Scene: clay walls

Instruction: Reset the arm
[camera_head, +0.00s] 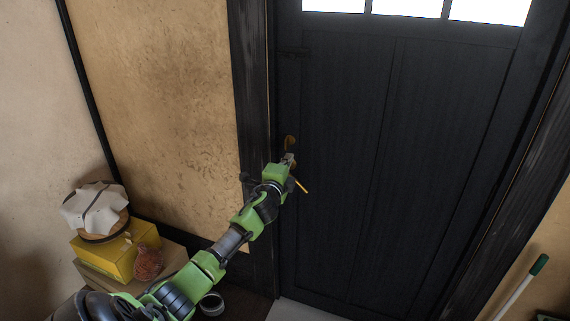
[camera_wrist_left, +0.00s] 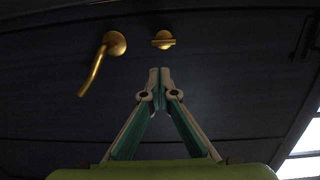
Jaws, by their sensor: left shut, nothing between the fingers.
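My left arm reaches up from the bottom left in the head view. Its gripper (camera_head: 288,159) is in front of the left edge of a dark door (camera_head: 400,170). In the left wrist view the fingertips (camera_wrist_left: 160,74) meet and hold nothing. A brass lever handle (camera_wrist_left: 98,62) and a brass lock knob (camera_wrist_left: 163,40) show on the door beyond the fingertips. In the head view the handle (camera_head: 302,187) sticks out beside the gripper, partly hidden by it, and the lock knob (camera_head: 290,142) shows just above. The door looks closed. My right gripper is not in view.
A yellow box (camera_head: 105,258) with a cloth-covered round item (camera_head: 95,208) on top stands at the lower left. A brown woven item (camera_head: 148,262) and a dark round container (camera_head: 211,304) are near my arm. A white pole with a green end (camera_head: 539,265) leans at the right.

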